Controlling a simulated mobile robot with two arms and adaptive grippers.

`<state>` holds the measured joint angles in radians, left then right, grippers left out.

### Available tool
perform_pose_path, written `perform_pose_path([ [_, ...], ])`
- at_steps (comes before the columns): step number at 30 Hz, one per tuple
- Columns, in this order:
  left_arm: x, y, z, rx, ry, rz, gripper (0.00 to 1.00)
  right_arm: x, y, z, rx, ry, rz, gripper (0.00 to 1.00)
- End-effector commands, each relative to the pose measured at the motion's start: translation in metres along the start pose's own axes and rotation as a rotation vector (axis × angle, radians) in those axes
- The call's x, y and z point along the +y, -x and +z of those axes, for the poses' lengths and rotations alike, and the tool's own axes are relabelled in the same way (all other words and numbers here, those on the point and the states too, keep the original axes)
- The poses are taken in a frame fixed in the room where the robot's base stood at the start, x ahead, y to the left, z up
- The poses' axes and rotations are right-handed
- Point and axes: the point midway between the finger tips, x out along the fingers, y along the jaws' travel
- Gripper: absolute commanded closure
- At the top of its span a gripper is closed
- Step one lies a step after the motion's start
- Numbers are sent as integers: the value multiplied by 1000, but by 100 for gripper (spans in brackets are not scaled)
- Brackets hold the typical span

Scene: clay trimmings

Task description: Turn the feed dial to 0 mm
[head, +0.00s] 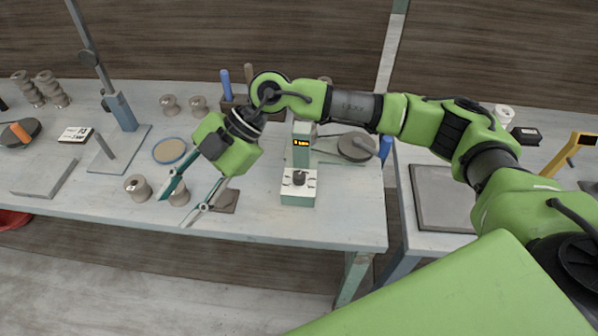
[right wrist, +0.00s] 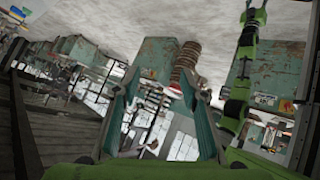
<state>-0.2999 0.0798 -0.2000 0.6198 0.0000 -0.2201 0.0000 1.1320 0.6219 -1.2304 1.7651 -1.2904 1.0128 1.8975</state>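The feed dial (head: 299,178) is a small dark knob on the white top of a pale green and white unit (head: 298,198) near the table's front edge. Behind it rises a green column (head: 301,156) with a small lit display (head: 301,143), too small to read. My right gripper (head: 175,210) is open and empty, to the left of the dial and apart from it, above the table's front part. In the right wrist view its two fingers (right wrist: 160,105) are spread with nothing gripped between them. My left gripper is not in view.
Clay spools (head: 138,188) stand below and around the right gripper. A dark square block (head: 224,201) lies between gripper and dial unit. A round disc (head: 356,147) lies behind the unit, and a stand (head: 119,160) is at left. The table is clear right of the dial unit.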

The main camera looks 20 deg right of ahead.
Motion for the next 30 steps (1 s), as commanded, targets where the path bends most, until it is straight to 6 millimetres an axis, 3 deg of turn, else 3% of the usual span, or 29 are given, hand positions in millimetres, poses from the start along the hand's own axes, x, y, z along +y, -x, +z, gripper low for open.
perform_pose_path([
  [1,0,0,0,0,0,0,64,-2,23,35,-144,-42,-50,60],
  [3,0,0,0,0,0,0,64,-10,58,80,-334,-127,-111,60],
  [6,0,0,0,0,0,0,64,-20,116,130,-577,-258,-153,60],
  [9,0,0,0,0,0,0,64,-28,166,158,-755,-370,-163,60],
  [13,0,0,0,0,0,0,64,-35,203,174,-877,-456,-160,60],
  [16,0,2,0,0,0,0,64,-38,210,179,-908,-478,-161,60],
  [19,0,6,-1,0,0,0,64,-42,205,185,-908,-481,-164,60],
  [30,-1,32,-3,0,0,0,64,-67,159,237,-905,-479,-166,60],
])
